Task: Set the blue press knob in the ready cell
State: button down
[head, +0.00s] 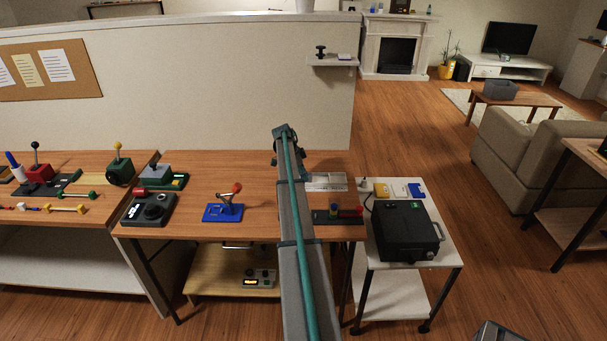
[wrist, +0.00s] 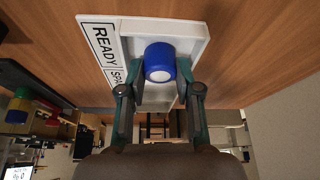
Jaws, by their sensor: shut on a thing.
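The blue press knob (wrist: 160,62), with a pale round end, is between the fingers of my gripper (wrist: 160,86) in the wrist view. The gripper is shut on it. Beyond the knob is a white tray (wrist: 190,29) with raised walls, labelled READY (wrist: 103,46) and SPARE. The knob overlaps the tray in this view; I cannot tell whether it touches the cell floor. In the head view the tray (head: 326,182) lies on the wooden table, right of my arm. My arm hides the knob and the fingertips there.
A dark panel with coloured knobs (head: 338,216) stands nearer the table's front edge. A blue base with a red-topped lever (head: 223,212) is left of my arm. A black case (head: 405,229) sits on the white cart at right. A partition wall (head: 200,95) rises behind the table.

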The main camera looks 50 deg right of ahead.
jog(key=shift+f, duration=0.2)
jog(key=c, duration=1.1)
grip_release()
jog(key=shift+r, duration=0.1)
jog(key=shift+r, duration=0.25)
jog(key=b+v, duration=0.4)
jog(key=v, duration=0.7)
jog(key=shift+w+a+r, duration=0.1)
jog(key=shift+a+r, duration=0.05)
jog(key=shift+r, duration=0.2)
